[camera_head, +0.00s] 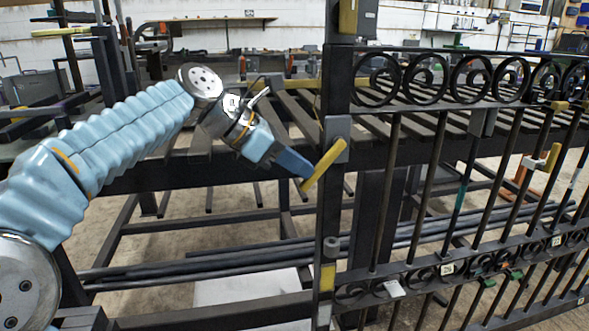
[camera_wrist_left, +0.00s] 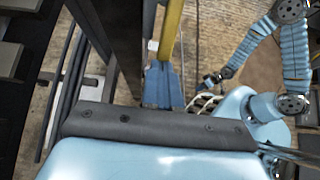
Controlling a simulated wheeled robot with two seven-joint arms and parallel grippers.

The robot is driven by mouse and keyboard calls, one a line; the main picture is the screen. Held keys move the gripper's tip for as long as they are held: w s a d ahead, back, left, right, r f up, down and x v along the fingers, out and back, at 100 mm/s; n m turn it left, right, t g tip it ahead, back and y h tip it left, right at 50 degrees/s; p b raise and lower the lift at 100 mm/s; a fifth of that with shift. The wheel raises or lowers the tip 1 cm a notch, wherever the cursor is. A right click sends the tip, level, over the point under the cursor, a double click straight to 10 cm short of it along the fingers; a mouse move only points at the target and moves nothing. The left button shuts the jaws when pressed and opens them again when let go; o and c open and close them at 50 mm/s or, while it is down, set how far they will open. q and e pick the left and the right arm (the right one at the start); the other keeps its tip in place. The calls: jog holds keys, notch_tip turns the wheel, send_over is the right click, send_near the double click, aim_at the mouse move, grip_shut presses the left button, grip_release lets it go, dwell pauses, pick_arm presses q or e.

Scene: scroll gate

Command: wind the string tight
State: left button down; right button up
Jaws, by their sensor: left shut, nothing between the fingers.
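A dark metal scroll gate (camera_head: 334,200) fills the right of the head view. A yellow lever (camera_head: 324,165) slants across a grey plate on its upright post. My left gripper (camera_head: 302,175) is shut and empty, its blue fingertips at the lower end of the lever; whether they touch it is unclear. In the left wrist view the blue fingers (camera_wrist_left: 162,88) sit together just below the yellow lever (camera_wrist_left: 171,32). My right gripper (camera_wrist_left: 212,82) shows small at the right of that view, its jaws too small to judge. I cannot make out a string for certain.
Black scroll rings (camera_head: 426,77) run along the gate's top, with several vertical bars below. A dark slatted bench (camera_head: 225,172) stands behind my left arm. Long dark pipes (camera_head: 200,262) lie low behind the gate. Bare floor shows beneath.

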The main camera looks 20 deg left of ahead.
aim_at(311, 184)
pick_arm(q)
jog(key=f+t+h+b, duration=0.1)
jog(key=b, duration=0.1)
jog(key=w+d+f+t+h+b, duration=0.1)
jog(key=b, duration=0.2)
jog(key=f+t+h+b, duration=0.1)
jog(key=f+h+b, duration=0.1)
jog(key=b, duration=0.1)
jog(key=shift+w+d, duration=0.15)
jog(key=shift+d, duration=0.25)
jog(key=shift+w+d+t+h+b, duration=0.25)
jog(key=shift+t+h+b, duration=0.15)
jog(key=shift+h, duration=0.1)
jog(key=shift+w+d+f, duration=0.15)
jog(key=shift+w+d, duration=0.1)
jog(key=shift+d, duration=0.15)
jog(key=p+v, duration=0.1)
jog(key=v, duration=1.3)
